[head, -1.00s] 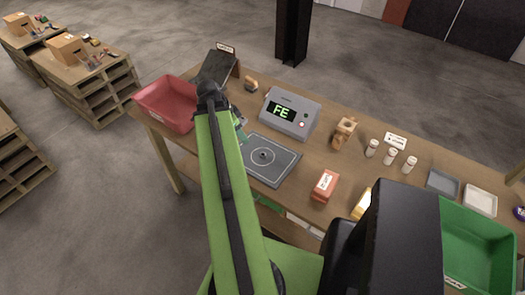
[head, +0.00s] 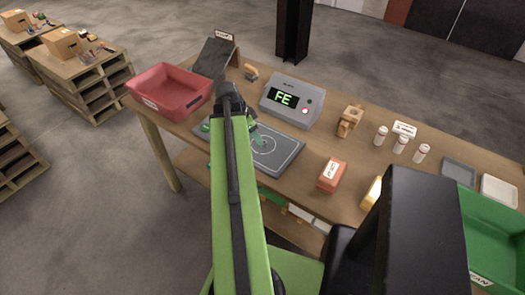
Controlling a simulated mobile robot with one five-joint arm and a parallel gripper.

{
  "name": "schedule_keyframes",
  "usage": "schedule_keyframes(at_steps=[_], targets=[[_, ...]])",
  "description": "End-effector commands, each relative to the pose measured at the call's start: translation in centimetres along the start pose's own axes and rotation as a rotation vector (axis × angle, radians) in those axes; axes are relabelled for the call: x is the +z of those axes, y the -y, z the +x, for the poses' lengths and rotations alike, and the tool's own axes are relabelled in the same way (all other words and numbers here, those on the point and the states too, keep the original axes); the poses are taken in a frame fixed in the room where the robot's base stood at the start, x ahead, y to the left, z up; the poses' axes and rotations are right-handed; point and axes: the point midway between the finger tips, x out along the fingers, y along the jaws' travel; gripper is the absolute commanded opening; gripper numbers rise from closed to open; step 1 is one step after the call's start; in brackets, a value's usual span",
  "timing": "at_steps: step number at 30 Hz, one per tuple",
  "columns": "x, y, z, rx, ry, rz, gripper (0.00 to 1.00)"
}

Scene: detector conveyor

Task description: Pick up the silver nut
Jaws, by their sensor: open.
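I cannot make out a silver nut in the head view. A dark grey plate (head: 284,160) with a ring mark (head: 263,144) lies on the wooden table in front of the detector box (head: 291,102), whose screen reads FE. My gripper (head: 229,127) is at the plate's left part, mostly hidden behind my green arm. Small green parts of it show on both sides of the arm, and it is open. I cannot tell its height above the plate. The arm covers part of the plate's left side.
A red bin (head: 170,92) stands left of the plate, and a dark ramp (head: 215,57) behind it.

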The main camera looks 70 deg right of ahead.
Motion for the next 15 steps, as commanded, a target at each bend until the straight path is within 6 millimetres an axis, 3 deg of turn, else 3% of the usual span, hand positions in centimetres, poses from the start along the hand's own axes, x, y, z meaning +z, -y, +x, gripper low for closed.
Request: schedule_keyframes(at_steps=[4, 10, 15], targets=[[0.0, 0.1, 1.1, 0.000, 0.000, 0.000, 0.50], [0.0, 0.3, 4.8, 0.001, 0.000, 0.002, 0.50], [-0.3, 0.3, 5.1, 0.000, 0.000, 0.000, 0.50]])
